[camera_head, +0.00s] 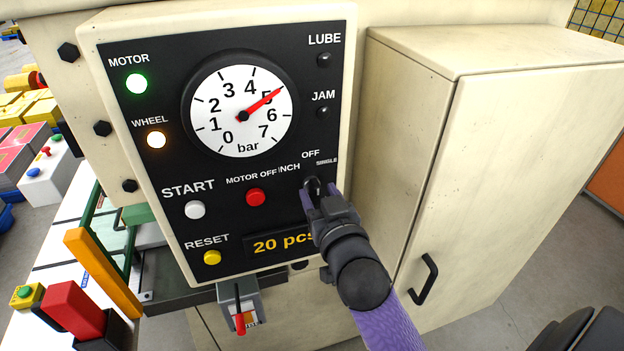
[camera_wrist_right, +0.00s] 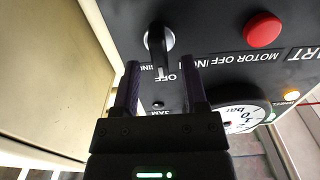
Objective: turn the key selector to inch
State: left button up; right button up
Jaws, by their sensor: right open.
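The key selector (camera_wrist_right: 158,42) shows in the upside-down right wrist view as a silver collar with a black key, just beyond the fingertips. In the head view the key selector (camera_head: 312,184) is partly hidden by my right gripper (camera_head: 318,196). That gripper, in the wrist view too (camera_wrist_right: 160,74), is open, with its dark fingers to either side of the key's line. I see no grip on the key. My left gripper is not in view.
The control panel (camera_head: 170,105) carries a pressure gauge (camera_head: 220,110), a white START button (camera_head: 195,210), a red MOTOR OFF button (camera_head: 256,197) and a yellow RESET button (camera_head: 212,257). A counter display (camera_head: 262,245) reads 20 pcs. A cream cabinet (camera_head: 490,150) stands close on the right.

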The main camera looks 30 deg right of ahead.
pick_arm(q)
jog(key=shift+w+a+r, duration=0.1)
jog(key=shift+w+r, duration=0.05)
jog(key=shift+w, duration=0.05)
pick_arm(e)
jog(key=shift+x, duration=1.15)
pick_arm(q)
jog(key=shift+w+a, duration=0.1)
pick_arm(e)
jog(key=shift+w, duration=0.1)
jog(key=shift+c, duration=0.3)
grip_shut()
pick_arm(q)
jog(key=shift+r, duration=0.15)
pick_arm(e)
jog(key=shift+n, duration=0.3)
jog(key=n+p, duration=0.2)
jog(key=n, duration=0.1)
jog(key=shift+a, duration=0.2)
pick_arm(q)
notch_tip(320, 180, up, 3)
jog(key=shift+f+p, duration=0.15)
jog(key=shift+p, duration=0.4)
pick_arm(e)
jog(key=n, duration=0.5)
jog(key=shift+a+f, duration=0.15)
jog(key=shift+a, duration=0.05)
jog(key=shift+n, duration=0.4)
